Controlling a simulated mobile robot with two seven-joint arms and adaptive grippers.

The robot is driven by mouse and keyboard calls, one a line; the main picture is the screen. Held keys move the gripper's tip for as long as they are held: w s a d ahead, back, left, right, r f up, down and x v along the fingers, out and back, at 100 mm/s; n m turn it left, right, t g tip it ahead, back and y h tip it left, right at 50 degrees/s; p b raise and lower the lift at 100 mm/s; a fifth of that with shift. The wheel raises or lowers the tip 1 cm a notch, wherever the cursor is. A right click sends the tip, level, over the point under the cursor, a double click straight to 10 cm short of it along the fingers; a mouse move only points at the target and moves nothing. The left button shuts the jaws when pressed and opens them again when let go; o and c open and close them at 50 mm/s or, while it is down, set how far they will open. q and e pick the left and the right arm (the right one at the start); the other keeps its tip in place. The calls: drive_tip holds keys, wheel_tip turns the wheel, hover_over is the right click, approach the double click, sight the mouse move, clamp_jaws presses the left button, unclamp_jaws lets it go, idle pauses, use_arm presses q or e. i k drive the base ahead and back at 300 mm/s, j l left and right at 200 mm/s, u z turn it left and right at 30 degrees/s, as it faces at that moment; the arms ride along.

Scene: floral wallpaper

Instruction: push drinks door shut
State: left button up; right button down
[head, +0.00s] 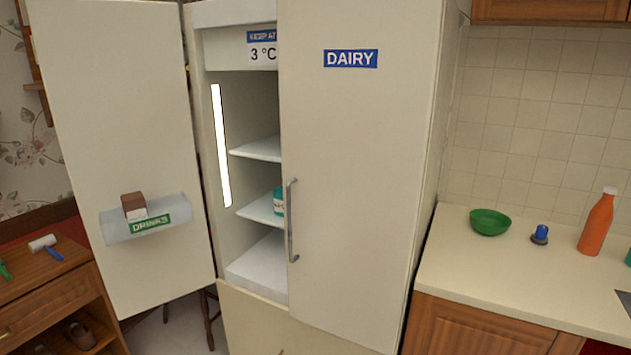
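The drinks door (120,110) is the left door of the tall cream fridge and stands wide open, with its inner face toward me. A clear shelf bin (172,211) with a green "DRINKS" label is on it and holds a small brown and white carton (133,206). The right door (352,170), labelled "DAIRY", looks closed and has a grey vertical handle (291,220). The left part of the fridge interior (250,175) shows white shelves and a partly hidden teal container (279,201). Neither of my grippers is in view.
A wooden cabinet (45,292) stands at the left, near the open door's lower edge, with a white-headed, blue-handled tool (45,246) on top. At the right, a counter (490,280) holds a green bowl (490,222), a small blue-topped item (540,234) and an orange bottle (596,224).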

sight(113, 72)
drive_tip(key=j+z, duration=0.25)
drive_tip(key=z, duration=0.15)
drive_tip(key=i+j+z, duration=0.1)
drive_tip(key=j+z, duration=0.15)
drive_tip(key=z, duration=0.2)
drive_tip(key=j+z, duration=0.2)
drive_tip(key=j, duration=0.25)
drive_tip(key=k+j+z, duration=0.2)
drive_tip(key=j, duration=0.25)
drive_tip(key=k+j, duration=0.1)
drive_tip(key=j, duration=0.45)
drive_tip(key=j+z, duration=0.1)
drive_tip(key=j, duration=0.45)
drive_tip(key=k+j, duration=0.15)
drive_tip(key=j, duration=0.4)
drive_tip(key=k+j, duration=0.1)
drive_tip(key=j, duration=0.5)
drive_tip(key=k+j+z, duration=0.1)
drive_tip(key=j, duration=0.45)
drive_tip(key=k, duration=0.35)
drive_tip(key=u, duration=0.05)
